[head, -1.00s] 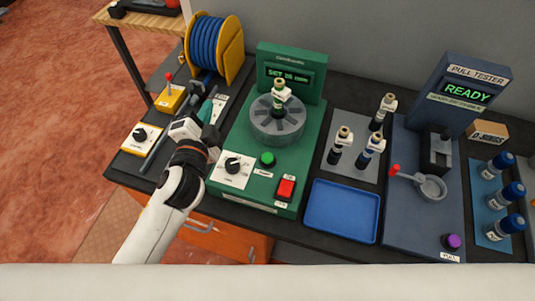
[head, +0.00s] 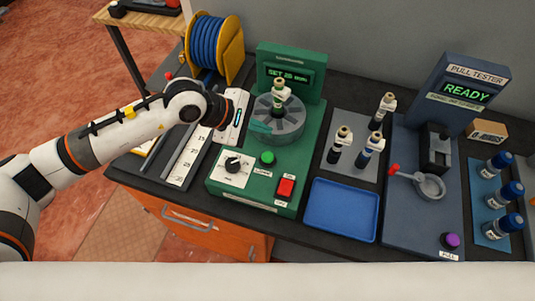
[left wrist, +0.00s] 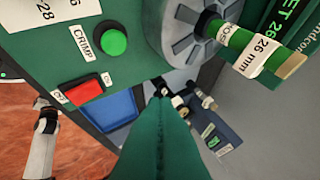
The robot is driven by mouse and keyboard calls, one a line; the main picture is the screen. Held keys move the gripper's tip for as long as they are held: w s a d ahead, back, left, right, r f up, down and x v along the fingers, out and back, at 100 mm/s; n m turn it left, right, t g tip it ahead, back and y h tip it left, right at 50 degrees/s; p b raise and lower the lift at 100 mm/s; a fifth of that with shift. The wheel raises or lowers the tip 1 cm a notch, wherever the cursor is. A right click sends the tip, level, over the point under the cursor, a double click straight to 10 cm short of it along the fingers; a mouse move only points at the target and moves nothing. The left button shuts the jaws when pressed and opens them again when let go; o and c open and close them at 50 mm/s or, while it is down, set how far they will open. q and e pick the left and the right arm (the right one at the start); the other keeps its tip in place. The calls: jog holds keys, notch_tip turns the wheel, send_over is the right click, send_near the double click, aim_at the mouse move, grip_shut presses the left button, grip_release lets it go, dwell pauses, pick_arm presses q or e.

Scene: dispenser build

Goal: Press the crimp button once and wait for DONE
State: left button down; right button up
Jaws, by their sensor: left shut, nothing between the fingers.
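The green crimp machine (head: 225,190) stands on the dark bench, its screen reading SET 26 mm. A labelled fitting (head: 280,93) stands upright in the die. In the left wrist view, a white arm part of mine (left wrist: 46,122) shows at lower left; its jaws are unclear.
A red switch (head: 286,187) sits right of the button and a dial (head: 233,165) left of it. A blue tray (head: 341,210), fittings on a grey plate (head: 350,170), and a pull tester (head: 467,92) reading READY stand to the right. A blue cable spool (head: 212,48) is behind left.

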aim_at(263, 158)
pick_arm(q)
jog(key=shift+f, duration=0.15)
notch_tip(263, 158, down, 8)
jog(key=b, duration=0.4)
jog(key=shift+d, duration=0.1)
jog(key=shift+f+b, duration=0.3)
jog(key=shift+b, duration=0.1)
jog(key=shift+r, duration=0.1)
dwell(1.1)
dwell(0.5)
jog(key=shift+f+b, duration=0.45)
jog(key=shift+b, duration=0.2)
